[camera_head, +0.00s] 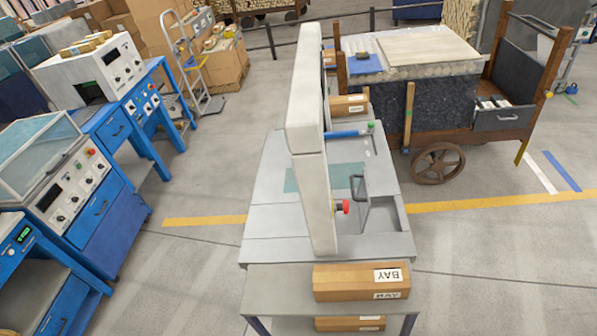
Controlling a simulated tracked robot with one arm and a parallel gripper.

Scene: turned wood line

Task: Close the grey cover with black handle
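The grey cover (371,216) is a small flat panel on the grey table-like machine (275,220) in the middle of the view. It appears tilted up on edge, raised from the top, with a black loop handle (358,187) at its upper left. A shallow grey recess (390,213) lies open just right of the cover. A tall pale beige column (306,110) stands left of the cover and hides part of the machine top. My gripper is not visible in this view.
A red push button (342,207) sticks out beside the column, near the cover. A cardboard box (358,281) marked BAY lies on the front shelf. A wheeled wooden cart (440,100) stands behind right. Blue workstations (110,130) line the left. Grey floor is free on both sides.

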